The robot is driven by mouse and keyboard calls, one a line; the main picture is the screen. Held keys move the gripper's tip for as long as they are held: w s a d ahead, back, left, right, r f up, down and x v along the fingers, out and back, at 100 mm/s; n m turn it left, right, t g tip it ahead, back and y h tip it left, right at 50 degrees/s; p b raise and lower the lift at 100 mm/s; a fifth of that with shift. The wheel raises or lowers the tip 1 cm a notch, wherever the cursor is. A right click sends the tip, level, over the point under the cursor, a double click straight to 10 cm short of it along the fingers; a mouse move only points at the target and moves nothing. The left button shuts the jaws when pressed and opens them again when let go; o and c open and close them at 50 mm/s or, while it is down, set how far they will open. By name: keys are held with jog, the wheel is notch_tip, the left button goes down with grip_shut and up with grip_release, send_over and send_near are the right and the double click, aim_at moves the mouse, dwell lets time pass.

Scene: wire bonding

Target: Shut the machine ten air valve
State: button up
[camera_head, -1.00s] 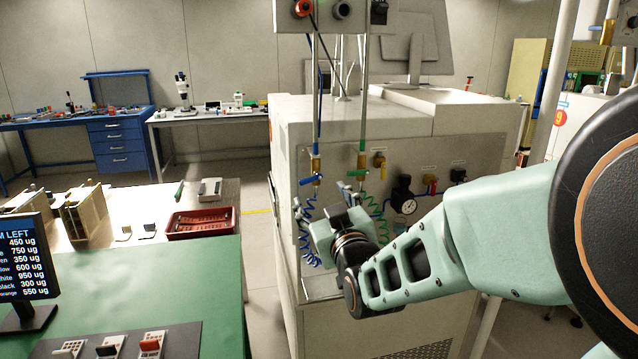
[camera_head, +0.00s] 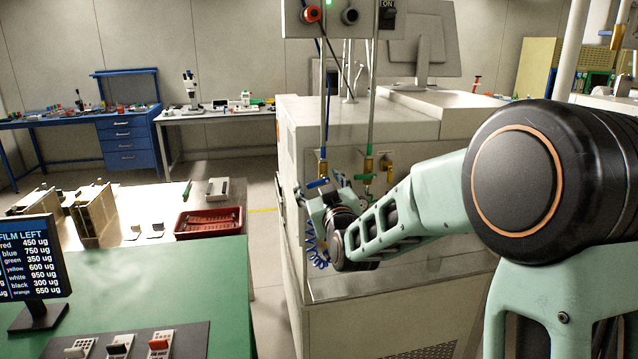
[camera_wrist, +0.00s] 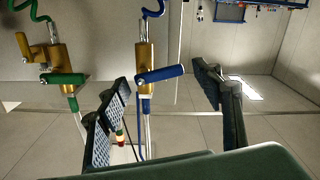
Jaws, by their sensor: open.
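A blue-handled air valve (camera_head: 322,168) with a brass body hangs on a thin pipe at the front left of the grey machine (camera_head: 400,245). In the wrist view its blue handle (camera_wrist: 160,74) lies across the pipe. A green-handled brass valve (camera_head: 368,165) is to its right; in the wrist view it shows on the left (camera_wrist: 60,60), its handle also across its pipe. No machine number is readable here. My gripper (camera_wrist: 165,88) is open, its fingers appearing on either side of the blue handle. I cannot tell if they touch it.
Blue coiled hose (camera_head: 316,245) hangs below the valves, close to my wrist. Bare floor lies between bench and machine.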

jog(key=shift+c, duration=0.2)
jog(key=c, duration=1.1)
jog(key=shift+b, duration=0.6)
jog(key=shift+m+b, duration=0.8)
jog(key=shift+b, duration=0.35)
jog(key=shift+r+m+b, duration=0.1)
jog(key=shift+m+b, duration=0.5)
jog(key=shift+b, duration=0.25)
jog(key=shift+r+m, duration=0.25)
jog(key=shift+m, duration=0.05)
